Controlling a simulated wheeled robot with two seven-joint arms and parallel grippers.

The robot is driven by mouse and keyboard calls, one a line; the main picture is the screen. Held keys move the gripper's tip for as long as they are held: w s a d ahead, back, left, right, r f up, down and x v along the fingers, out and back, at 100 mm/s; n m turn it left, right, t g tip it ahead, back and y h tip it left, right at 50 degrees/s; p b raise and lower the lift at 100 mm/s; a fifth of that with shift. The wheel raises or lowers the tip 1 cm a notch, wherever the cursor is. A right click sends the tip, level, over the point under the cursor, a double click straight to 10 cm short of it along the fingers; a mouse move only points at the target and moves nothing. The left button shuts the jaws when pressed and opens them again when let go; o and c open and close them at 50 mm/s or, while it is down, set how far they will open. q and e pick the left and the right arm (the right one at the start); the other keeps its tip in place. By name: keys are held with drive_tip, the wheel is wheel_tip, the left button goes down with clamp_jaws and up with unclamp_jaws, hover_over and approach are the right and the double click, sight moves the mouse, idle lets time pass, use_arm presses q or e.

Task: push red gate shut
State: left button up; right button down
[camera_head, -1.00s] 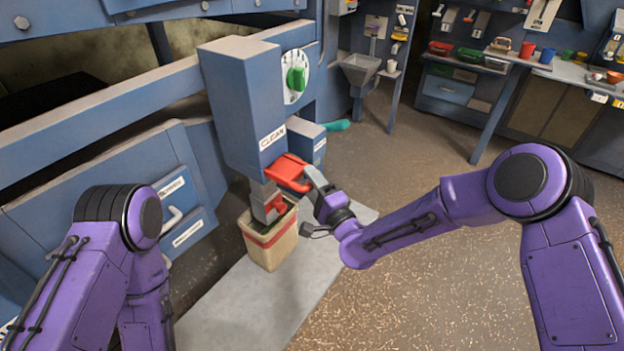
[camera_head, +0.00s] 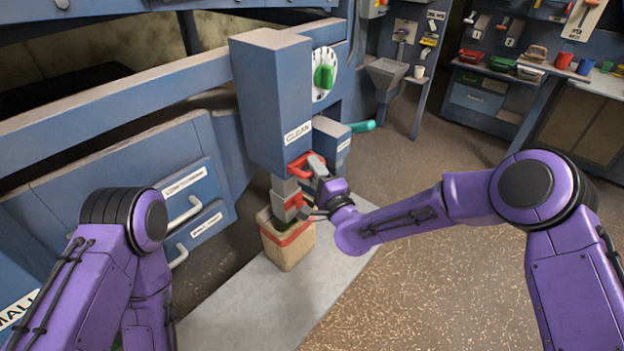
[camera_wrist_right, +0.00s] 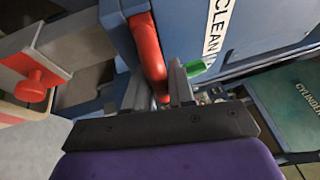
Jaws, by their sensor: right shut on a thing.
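The red gate (camera_head: 301,160) is at the lower edge of the blue housing (camera_head: 272,100) labelled CLEAN. Only its red handle shows, close against the housing. In the right wrist view the red handle (camera_wrist_right: 147,50) runs down between the fingers, beside the CLEAN label. My right gripper (camera_head: 314,170) is shut on this handle; the fingertips (camera_wrist_right: 160,88) also show in the right wrist view. My left arm comes in at the lower left, but its gripper is out of view.
A tan bucket with a red band (camera_head: 289,249) stands under the grey spout (camera_head: 285,190), on a pale floor slab (camera_head: 300,295). A green knob on a white dial (camera_head: 323,77) and a teal handle (camera_head: 361,126) are nearby. The floor to the right is open.

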drive_tip(key=shift+r, duration=0.1)
drive_tip(key=c, duration=1.1)
unclamp_jaws()
drive_tip(key=shift+o, duration=0.2)
drive_tip(key=shift+s, duration=0.1)
drive_tip(key=shift+a, duration=0.1)
drive_tip(key=shift+w+a, duration=0.1)
drive_tip(key=shift+w, duration=0.1)
